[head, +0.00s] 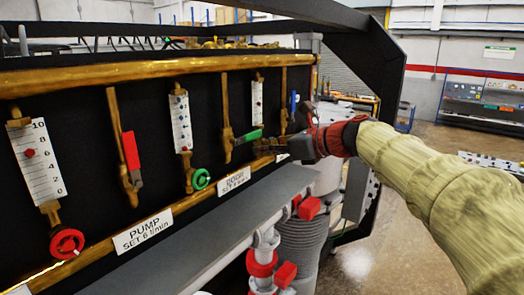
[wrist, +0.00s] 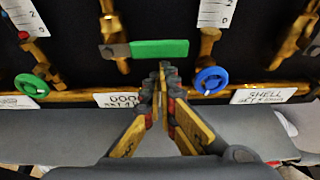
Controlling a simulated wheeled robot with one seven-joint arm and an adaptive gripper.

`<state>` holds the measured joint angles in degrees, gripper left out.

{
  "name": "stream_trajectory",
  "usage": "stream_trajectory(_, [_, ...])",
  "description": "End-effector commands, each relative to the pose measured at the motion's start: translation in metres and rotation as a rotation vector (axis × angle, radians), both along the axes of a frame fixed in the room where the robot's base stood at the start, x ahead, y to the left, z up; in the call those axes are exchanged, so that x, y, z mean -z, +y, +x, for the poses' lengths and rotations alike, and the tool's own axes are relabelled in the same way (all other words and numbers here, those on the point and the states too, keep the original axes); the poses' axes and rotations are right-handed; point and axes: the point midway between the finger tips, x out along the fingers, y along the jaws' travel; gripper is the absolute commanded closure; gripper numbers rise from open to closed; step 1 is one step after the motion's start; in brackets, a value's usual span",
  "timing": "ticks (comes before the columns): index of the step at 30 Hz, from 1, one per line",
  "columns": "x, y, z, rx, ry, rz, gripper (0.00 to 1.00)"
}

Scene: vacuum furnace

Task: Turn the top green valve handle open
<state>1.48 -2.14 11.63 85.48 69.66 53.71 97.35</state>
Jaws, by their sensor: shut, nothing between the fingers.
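The green lever handle (head: 248,137) sits on a brass valve on the black panel, roughly level and at an angle to its upright pipe. In the wrist view the green handle (wrist: 160,48) lies across the upper middle, sticking out to the right of its pipe. My gripper (head: 272,148) reaches in from the right in the head view. In the wrist view my gripper (wrist: 164,68) is shut and empty, its fingertips just below the handle's right part. I cannot tell whether they touch it.
A green round knob (head: 201,179) and a red round knob (head: 67,243) sit lower on the panel. A blue knob (wrist: 210,80) is right of my fingers. A grey ledge (wrist: 60,134) runs below the panel.

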Motion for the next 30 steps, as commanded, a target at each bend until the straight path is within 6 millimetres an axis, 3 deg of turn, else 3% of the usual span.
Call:
stream_trajectory(20, [-0.008,-0.002,0.002,-0.001,-0.100,-0.077,1.00])
stream_trajectory(30, [-0.019,-0.003,0.004,0.000,-0.255,-0.195,1.00])
